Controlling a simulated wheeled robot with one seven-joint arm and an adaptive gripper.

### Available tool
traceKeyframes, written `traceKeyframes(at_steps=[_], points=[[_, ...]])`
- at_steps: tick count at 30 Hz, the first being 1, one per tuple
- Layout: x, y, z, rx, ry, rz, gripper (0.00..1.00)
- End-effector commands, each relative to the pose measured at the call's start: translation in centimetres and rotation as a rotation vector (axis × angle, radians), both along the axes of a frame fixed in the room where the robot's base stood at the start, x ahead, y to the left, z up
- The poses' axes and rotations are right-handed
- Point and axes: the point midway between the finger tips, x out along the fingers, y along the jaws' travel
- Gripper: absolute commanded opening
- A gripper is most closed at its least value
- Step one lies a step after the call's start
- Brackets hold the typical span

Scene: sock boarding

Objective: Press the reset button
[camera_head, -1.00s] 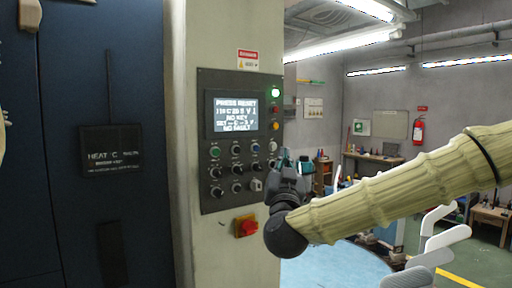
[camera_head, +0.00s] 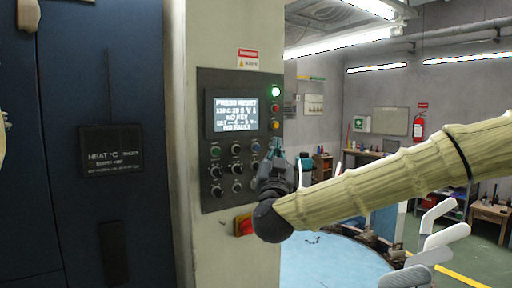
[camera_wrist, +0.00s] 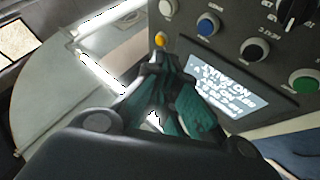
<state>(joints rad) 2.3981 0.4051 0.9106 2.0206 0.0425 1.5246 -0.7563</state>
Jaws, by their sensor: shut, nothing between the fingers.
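The control panel (camera_head: 206,128) stands on a pale column, and its lit screen (camera_head: 235,115) reads "PRESS RESET". A green button (camera_head: 214,152), a black one (camera_head: 236,149) and a blue one (camera_head: 255,147) sit below the screen. I cannot read which is the reset button. My gripper (camera_head: 275,150) is shut and empty at the panel's lower right, to the right of the blue button. In the wrist view its teal fingertips (camera_wrist: 160,65) overlap the screen's edge, near a yellow button or lamp (camera_wrist: 160,40). The blue button (camera_wrist: 207,25) also shows there. I cannot tell contact.
Several knobs fill the panel's lower rows, partly behind my gripper. A red rotary switch (camera_head: 243,225) sits below the panel, close to my wrist. A dark blue cabinet (camera_head: 75,200) is at left. A round light-blue surface (camera_head: 325,262) lies below my arm.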

Motion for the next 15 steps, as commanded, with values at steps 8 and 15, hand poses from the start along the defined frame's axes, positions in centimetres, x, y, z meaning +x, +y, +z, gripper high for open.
traceKeyframes(at_steps=[8, 15], points=[[2.5, 1.9, 0.0, -0.001, -0.001, 0.0, 0.0], [3.8, 2.8, 0.0, 0.0, 0.0, 0.0, 0.0]])
